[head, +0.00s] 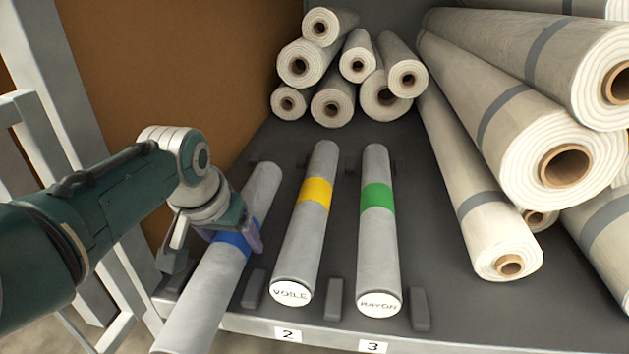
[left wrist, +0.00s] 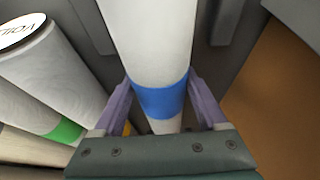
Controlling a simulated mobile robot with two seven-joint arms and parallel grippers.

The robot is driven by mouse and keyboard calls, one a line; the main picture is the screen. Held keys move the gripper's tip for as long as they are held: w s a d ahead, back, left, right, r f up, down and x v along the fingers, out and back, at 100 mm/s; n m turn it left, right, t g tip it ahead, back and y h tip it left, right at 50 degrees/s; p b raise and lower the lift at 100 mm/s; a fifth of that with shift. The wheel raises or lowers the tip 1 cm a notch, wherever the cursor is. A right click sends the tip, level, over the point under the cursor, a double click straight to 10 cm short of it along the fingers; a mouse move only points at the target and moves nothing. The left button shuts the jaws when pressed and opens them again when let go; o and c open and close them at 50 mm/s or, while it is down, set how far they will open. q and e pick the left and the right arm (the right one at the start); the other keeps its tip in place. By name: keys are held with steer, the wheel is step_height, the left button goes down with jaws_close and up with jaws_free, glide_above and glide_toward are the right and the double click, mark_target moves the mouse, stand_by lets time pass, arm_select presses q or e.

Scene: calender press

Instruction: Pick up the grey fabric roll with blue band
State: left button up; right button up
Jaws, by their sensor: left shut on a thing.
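The grey fabric roll with blue band (head: 203,292) lies at the left of the shelf in the head view, its near end reaching past the shelf's front edge and out of frame. It looks raised above the shelf there. My left gripper (head: 230,230) is shut on it at the blue band. In the left wrist view the roll (left wrist: 150,40) runs between the two purple fingers (left wrist: 160,100), one on each side of the band. My right gripper is not in view.
A yellow-banded roll (head: 304,230) marked VOILE and a green-banded roll (head: 378,240) marked RAYON lie to the right, between small dark stops (head: 333,299). Cream rolls are stacked behind (head: 333,101) and at the right (head: 500,110). A brown panel (head: 170,60) stands at the left.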

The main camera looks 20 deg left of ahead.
arm_select(q)
jaws_close()
steer(key=o, duration=0.6)
jaws_free()
steer(key=shift+r, duration=0.1)
steer(key=p+v, duration=0.8)
steer(key=p, duration=0.1)
steer(key=shift+r+p, duration=0.25)
steer(key=shift+p, duration=0.15)
steer(key=shift+s+r+p, duration=0.35)
steer(key=shift+r+p, duration=0.2)
steer(key=shift+p, duration=0.2)
steer(key=shift+c, duration=0.2)
